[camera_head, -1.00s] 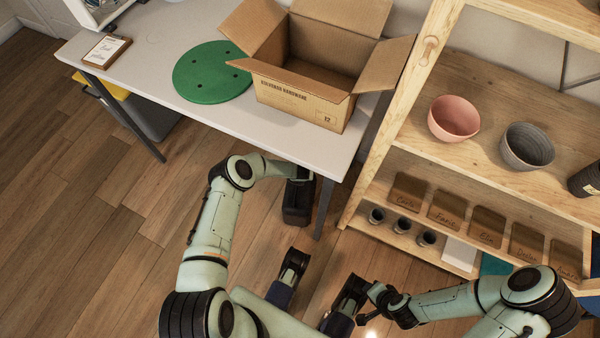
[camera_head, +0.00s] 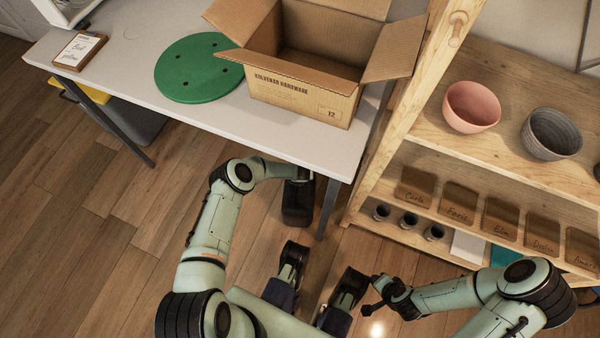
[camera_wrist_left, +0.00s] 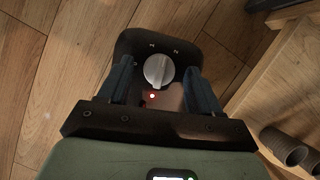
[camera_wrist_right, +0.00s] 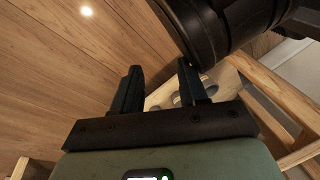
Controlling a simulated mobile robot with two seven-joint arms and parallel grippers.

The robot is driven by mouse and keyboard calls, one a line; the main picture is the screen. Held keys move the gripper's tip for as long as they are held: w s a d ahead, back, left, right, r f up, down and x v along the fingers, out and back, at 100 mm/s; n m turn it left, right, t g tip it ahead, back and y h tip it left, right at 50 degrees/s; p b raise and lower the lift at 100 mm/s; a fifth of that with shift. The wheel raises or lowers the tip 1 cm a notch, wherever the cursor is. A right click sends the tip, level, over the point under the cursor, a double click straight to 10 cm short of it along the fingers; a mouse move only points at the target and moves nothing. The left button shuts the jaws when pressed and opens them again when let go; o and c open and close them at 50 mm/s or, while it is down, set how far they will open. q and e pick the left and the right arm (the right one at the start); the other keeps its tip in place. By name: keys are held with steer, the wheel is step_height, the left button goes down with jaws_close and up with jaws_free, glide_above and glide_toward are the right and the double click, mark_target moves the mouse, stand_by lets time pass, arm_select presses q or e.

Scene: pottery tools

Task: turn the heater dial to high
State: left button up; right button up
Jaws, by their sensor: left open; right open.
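The heater (camera_wrist_left: 132,45) shows from above in the left wrist view as a dark, rounded top. My left gripper (camera_wrist_left: 158,66) is open, with one finger on each side of the dial. Whether the fingers touch it cannot be told. In the head view the left arm ends at a dark shape beside the table; gripper and heater cannot be separated there. My right gripper (camera_wrist_right: 158,68) is open and empty, low over the floor.
A white table (camera_head: 290,140) holds an open cardboard box (camera_head: 300,92), a green disc (camera_head: 195,68) and a framed card (camera_head: 80,50). A wooden shelf (camera_head: 475,135) with a pink bowl (camera_head: 471,106) and a grey bowl (camera_head: 550,134) stands right.

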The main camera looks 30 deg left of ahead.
arm_select(q)
steer(key=c, duration=1)
steer(key=shift+c, duration=0.2)
arm_select(e)
steer(key=shift+s+f, duration=0.1)
arm_select(q)
steer(key=shift+a+m+h+b, duration=0.15)
steer(key=shift+m+h+b, duration=0.3)
steer(key=shift+m, duration=0.75)
steer(key=m+h+b, duration=0.1)
steer(key=m+b, duration=0.2)
steer(key=shift+a+t, duration=0.1)
steer(key=shift+t, duration=0.2)
steer(key=shift+m+b, duration=0.3)
steer(key=shift+m, duration=0.2)
arm_select(e)
steer(key=s+d+f+g, duration=0.1)
steer(key=s+f+g, duration=0.2)
steer(key=s+f, duration=0.2)
steer(key=shift+s+f, duration=0.4)
steer(key=shift+s, duration=1.3)
arm_select(q)
steer(key=shift+h, duration=0.25)
steer(key=o, duration=1)
steer(key=shift+o, duration=0.2)
